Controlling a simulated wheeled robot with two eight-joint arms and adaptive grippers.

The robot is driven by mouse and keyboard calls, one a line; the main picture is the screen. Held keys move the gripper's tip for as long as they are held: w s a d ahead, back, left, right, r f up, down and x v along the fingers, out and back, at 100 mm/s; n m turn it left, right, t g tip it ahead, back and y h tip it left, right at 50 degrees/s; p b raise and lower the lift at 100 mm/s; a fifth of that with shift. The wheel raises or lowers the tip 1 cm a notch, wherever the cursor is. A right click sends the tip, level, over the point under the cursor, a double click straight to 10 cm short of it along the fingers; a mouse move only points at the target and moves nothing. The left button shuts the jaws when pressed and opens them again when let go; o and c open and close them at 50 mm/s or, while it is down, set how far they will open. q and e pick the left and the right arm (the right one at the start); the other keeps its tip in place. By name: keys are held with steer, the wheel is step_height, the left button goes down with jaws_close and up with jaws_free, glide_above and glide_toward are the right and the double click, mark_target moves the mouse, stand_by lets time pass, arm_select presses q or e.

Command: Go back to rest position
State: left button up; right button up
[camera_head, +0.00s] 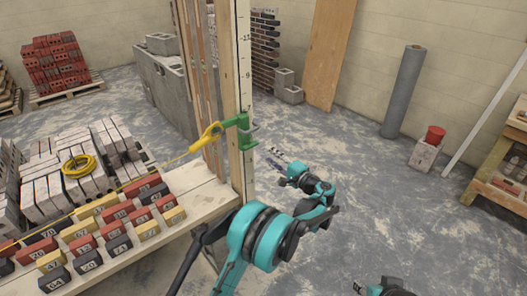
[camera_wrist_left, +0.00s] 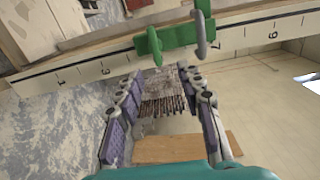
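My left gripper (camera_head: 275,160) is held in the air, just right of the upright measuring post (camera_head: 244,95). In the left wrist view the two fingers of this gripper (camera_wrist_left: 160,82) stand apart with nothing between them. A green clamp (camera_head: 241,131) sits on the post, with a yellow line holder (camera_head: 208,137) to its left. The clamp (camera_wrist_left: 172,38) also shows in the wrist view, beyond the fingertips and apart from them. Part of my right gripper (camera_head: 360,287) shows at the bottom edge; most of it is cut off, so its opening cannot be told.
A wooden bench (camera_head: 200,190) with numbered bricks (camera_head: 121,243) stands at the left under a taut yellow line (camera_head: 152,171). A grey roll (camera_head: 403,91), a red-topped block (camera_head: 425,155) and a wooden shelf (camera_head: 493,190) are at the right. The floor between is clear.

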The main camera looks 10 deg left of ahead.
arm_select(q)
steer(key=shift+v, duration=0.95)
steer(key=shift+a, duration=0.1)
steer(key=s+a+r+n+g+h, duration=0.2)
steer(key=s+a+h, duration=0.25)
steer(key=s, duration=0.45)
steer(key=s+a+r+n+g+h, duration=0.1)
steer(key=s+a+r+g+h, duration=0.15)
steer(key=s+a, duration=0.55)
steer(key=s+d+f+n+h, duration=0.2)
steer(key=s+d+f+h, duration=0.1)
steer(key=s, duration=0.9)
steer(key=s+d+f+n+h, duration=0.2)
steer(key=s+d+f+h, duration=0.1)
steer(key=s, duration=0.9)
steer(key=shift+d+n+t+h, duration=0.3)
steer(key=shift+d+t+h, duration=0.15)
steer(key=shift+d+h, duration=0.35)
